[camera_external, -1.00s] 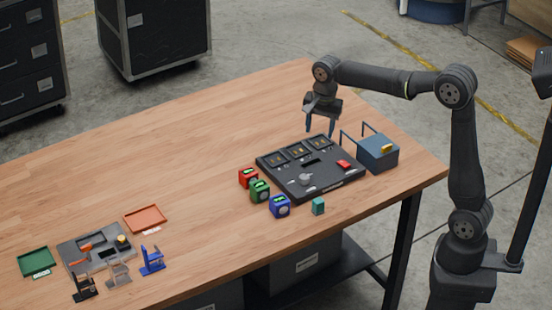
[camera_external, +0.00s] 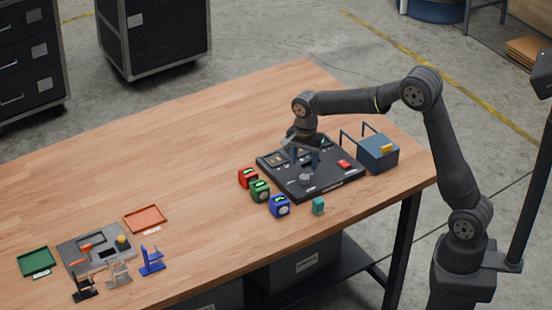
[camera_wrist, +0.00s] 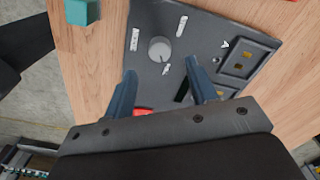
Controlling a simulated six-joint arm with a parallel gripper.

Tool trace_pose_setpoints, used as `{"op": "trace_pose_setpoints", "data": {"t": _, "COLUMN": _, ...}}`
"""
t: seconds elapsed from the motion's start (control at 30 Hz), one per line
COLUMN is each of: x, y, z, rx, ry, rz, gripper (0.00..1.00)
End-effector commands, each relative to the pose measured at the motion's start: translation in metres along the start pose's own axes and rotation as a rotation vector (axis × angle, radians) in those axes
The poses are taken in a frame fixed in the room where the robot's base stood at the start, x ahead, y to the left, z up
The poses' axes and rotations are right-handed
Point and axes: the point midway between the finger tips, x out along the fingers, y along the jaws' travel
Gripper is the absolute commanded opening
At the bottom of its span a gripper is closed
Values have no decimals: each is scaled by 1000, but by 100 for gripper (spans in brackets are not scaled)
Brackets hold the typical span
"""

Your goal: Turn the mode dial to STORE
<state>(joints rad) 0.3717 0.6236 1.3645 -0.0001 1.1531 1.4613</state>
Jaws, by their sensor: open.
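The mode dial (camera_wrist: 159,49) is a round grey knob with a pointer line, on the dark control panel (camera_wrist: 207,40). Small white labels surround it, too small to read. In the external view the dial (camera_external: 306,179) sits near the panel's front edge, and the panel (camera_external: 325,187) lies on the table. My gripper (camera_wrist: 160,82) is open, its two blue fingers apart and nothing between them. In the external view my gripper (camera_external: 302,163) hangs over the panel, behind the dial. The dial is beyond the fingertips in the wrist view, not between them. I cannot tell whether the fingers touch the panel.
A red button (camera_external: 344,164) is on the panel's right side. Red (camera_external: 248,178), green (camera_external: 260,191) and blue (camera_external: 280,206) boxes stand left of the panel. A teal block (camera_external: 318,206) is in front. A blue-grey tote (camera_external: 378,153) with upright handles stands at right.

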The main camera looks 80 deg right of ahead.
Motion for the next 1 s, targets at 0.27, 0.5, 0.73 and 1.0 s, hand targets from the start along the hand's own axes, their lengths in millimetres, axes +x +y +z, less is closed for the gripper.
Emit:
{"op": "trace_pose_setpoints", "data": {"t": 0.27, "x": 48, "y": 0, "z": 0, "rx": 0, "ry": 0, "rz": 2, "gripper": 52}}
{"op": "trace_pose_setpoints", "data": {"t": 0.5, "x": 60, "y": 0, "z": 0, "rx": 0, "ry": 0, "rz": 0, "gripper": 52}}
{"op": "trace_pose_setpoints", "data": {"t": 0.73, "x": 60, "y": 0, "z": 0, "rx": 0, "ry": 0, "rz": 0, "gripper": 50}}
{"op": "trace_pose_setpoints", "data": {"t": 1.0, "x": 60, "y": 0, "z": 0, "rx": 0, "ry": 0, "rz": 0, "gripper": 8}}
